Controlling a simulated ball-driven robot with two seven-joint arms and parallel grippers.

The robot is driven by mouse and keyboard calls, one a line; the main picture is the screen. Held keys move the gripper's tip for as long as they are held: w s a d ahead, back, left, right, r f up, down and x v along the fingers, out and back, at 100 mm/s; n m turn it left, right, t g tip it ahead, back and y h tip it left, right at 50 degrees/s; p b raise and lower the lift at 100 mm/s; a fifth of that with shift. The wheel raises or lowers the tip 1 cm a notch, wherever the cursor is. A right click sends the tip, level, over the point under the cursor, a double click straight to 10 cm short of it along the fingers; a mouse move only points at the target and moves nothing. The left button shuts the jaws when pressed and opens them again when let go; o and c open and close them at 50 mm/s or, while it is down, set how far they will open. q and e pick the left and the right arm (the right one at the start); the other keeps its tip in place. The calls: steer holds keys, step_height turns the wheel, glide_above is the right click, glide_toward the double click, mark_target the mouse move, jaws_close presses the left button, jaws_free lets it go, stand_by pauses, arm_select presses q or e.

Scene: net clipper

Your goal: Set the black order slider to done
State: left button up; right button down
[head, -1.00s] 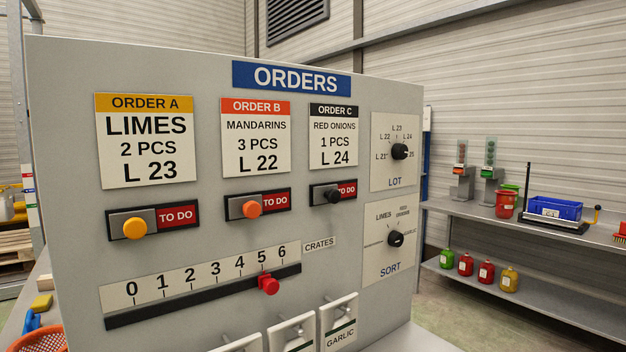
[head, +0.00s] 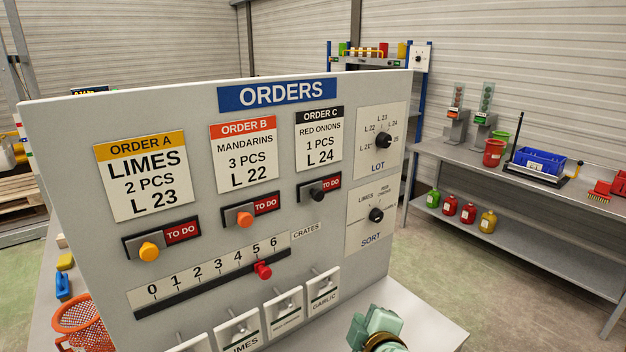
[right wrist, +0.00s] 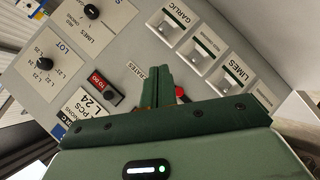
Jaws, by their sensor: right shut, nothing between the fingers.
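The black order slider (head: 317,194) is under the ORDER C card (head: 319,140) on the grey orders panel. Its black knob stands at the left of its slot, and the red TO DO label shows to the right. In the right wrist view the slider (right wrist: 108,98) appears left of my fingers, with TO DO showing. My right gripper (head: 376,326) is at the bottom of the head view, low in front of the panel and apart from the slider. The right wrist view shows its green fingers (right wrist: 159,84) shut and empty. My left gripper is not in view.
Orange (head: 245,219) and yellow (head: 149,251) sliders also show TO DO. A red crates slider (head: 263,271) sits below. The LOT knob (head: 383,140) and SORT knob (head: 376,215) are to the right. Several small switches line the panel's lower edge.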

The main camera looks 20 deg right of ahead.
steer(key=w+a+r+n+t+y, duration=0.1)
steer(key=w+a+r+n+t, duration=0.1)
steer(key=w+r, duration=0.5)
steer(key=w+a+r+n+t+y, duration=0.2)
steer(key=w+a+r+n, duration=0.1)
steer(key=w+r, duration=0.4)
step_height(320, 180, up, 2)
steer(key=shift+r+t, duration=0.15)
steer(key=shift+t, duration=0.15)
steer(key=shift+w, duration=0.15)
glide_toward(304, 192)
steer(key=w+a, duration=0.3)
steer(key=a, duration=0.1)
steer(key=w+d, duration=0.1)
steer(key=d+p, duration=0.1)
steer(key=d, duration=0.1)
steer(key=shift+w+d, duration=0.1)
steer(key=shift+w, duration=0.25)
steer(key=shift+d, duration=0.45)
steer(key=shift+w+a, duration=0.1)
